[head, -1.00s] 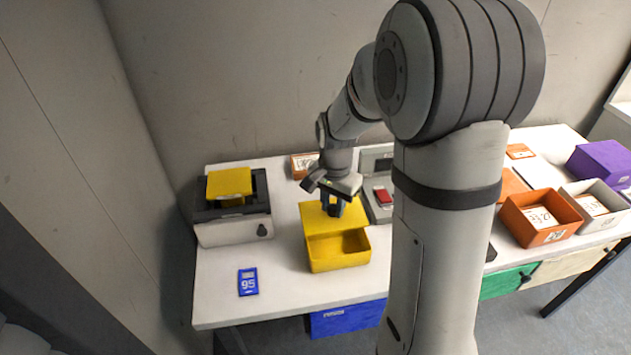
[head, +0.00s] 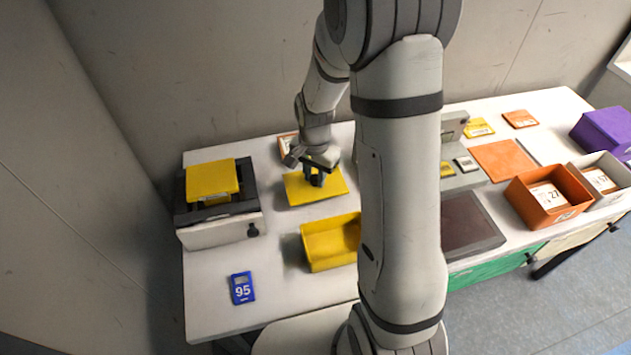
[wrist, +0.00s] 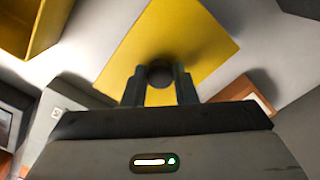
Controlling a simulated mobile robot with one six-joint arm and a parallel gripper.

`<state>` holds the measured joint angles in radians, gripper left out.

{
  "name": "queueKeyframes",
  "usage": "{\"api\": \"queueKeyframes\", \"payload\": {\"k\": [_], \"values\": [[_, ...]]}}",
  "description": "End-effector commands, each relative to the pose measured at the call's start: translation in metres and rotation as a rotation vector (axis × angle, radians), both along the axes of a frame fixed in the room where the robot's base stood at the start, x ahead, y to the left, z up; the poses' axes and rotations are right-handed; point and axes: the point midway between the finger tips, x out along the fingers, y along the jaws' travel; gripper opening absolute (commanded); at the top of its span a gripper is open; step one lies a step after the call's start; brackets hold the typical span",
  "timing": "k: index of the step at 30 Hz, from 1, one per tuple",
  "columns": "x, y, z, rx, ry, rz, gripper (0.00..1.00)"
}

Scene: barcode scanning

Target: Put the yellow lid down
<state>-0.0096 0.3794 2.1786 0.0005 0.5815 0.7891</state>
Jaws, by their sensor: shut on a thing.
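The yellow lid (head: 316,187) is a flat square plate with a dark round knob, which shows in the wrist view (wrist: 160,75). My gripper (head: 314,181) is shut on the knob, with one finger on each side of it in the wrist view (wrist: 160,88). The lid is low over the white table behind the open yellow box (head: 330,240). I cannot tell whether it touches the table. The box is partly hidden by my arm in the head view, and its corner shows at the upper left of the wrist view (wrist: 30,25).
A black and white device (head: 220,230) with a yellow piece on top stands left of the lid. A blue card marked 95 (head: 242,288) lies in front of it. An orange box (head: 545,210) and grey and purple boxes stand at the right. The table around the blue card is clear.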

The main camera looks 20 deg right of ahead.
Motion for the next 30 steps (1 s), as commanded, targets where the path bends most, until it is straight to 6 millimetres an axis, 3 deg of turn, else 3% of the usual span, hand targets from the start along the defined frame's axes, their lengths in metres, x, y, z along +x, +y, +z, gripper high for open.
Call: {"api": "queueKeyframes", "payload": {"k": [6,18,19,26,30], "values": [[-0.001,0.0,-0.029,0.0,0.004,-0.001,0.03],[0.0,-0.001,-0.036,0.0,0.001,-0.002,0.03],[0.0,-0.001,-0.035,0.0,0.001,-0.002,0.27],[0.0,-0.001,-0.034,0.0,0.001,-0.002,0.46],[0.0,-0.001,-0.034,0.0,0.001,-0.003,0.47]]}}
